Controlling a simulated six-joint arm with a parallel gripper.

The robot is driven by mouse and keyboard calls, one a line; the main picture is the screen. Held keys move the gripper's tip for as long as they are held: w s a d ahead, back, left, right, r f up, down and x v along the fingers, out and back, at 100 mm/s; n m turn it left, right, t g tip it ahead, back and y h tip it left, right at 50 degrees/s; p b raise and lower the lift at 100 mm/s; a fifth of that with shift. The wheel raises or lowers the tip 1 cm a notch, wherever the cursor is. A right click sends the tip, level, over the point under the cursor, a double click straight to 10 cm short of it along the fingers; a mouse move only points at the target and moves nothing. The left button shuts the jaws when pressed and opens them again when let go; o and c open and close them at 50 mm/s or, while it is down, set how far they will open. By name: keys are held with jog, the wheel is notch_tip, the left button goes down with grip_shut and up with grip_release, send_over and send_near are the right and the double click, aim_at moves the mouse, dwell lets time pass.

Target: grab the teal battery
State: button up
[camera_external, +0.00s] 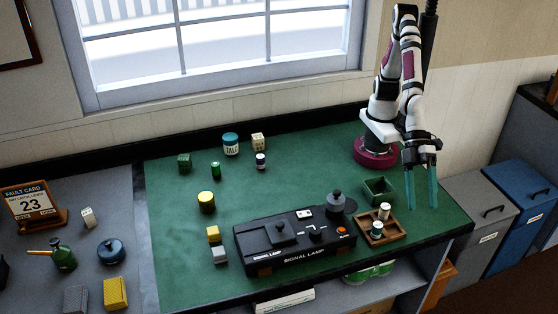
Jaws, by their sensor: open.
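My gripper (421,206) hangs at the right of the green bench mat, its two teal fingers pointing down, apart and empty. In the picture it is just right of a small wooden tray (398,229). Two small pale cylinders with darker parts, battery-like, are in the tray: one at the back (384,210) and one at the front (377,229). A small green cylinder (215,169) and a white-and-dark cylinder (260,160) stand at the back of the mat. I cannot tell for sure which of these is the teal battery.
A black signal lamp box (280,259) with a grey knob lies left of the tray. An open green box (380,190) stands behind the tray. A talc tin (231,144), a yellow cylinder (206,202) and blocks stand farther left. The mat's middle is clear.

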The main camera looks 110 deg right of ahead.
jog(key=s+a+f, duration=0.6)
jog(key=s, duration=0.4)
jog(key=s+d+f+t+h, duration=0.1)
jog(key=d+f, duration=0.2)
jog(key=d, duration=0.2)
jog(key=s+d+f+t+h, duration=0.1)
jog(key=s+d+f+t, duration=0.1)
jog(key=d+f, duration=0.2)
jog(key=s+d+f+n+t+h, duration=0.1)
jog(key=d+f+t, duration=0.1)
jog(key=d, duration=0.4)
jog(key=shift+s+d+f, duration=0.1)
jog(key=shift+s+f, duration=0.05)
jog(key=shift+f, duration=0.3)
jog(key=shift+s+d+f, duration=0.1)
jog(key=shift+s+f, duration=0.05)
jog(key=shift+f, duration=0.3)
jog(key=w+d+r+n+t, duration=0.2)
jog(key=d+n+t, duration=0.15)
jog(key=d, duration=0.55)
jog(key=t, duration=0.1)
send_near(377, 226)
jog(key=shift+w+d+f+m, duration=0.1)
jog(key=shift+w+f+m, duration=0.35)
jog(key=shift+w+f, duration=0.4)
jog(key=x, duration=0.5)
jog(key=shift+w, duration=0.35)
grip_shut()
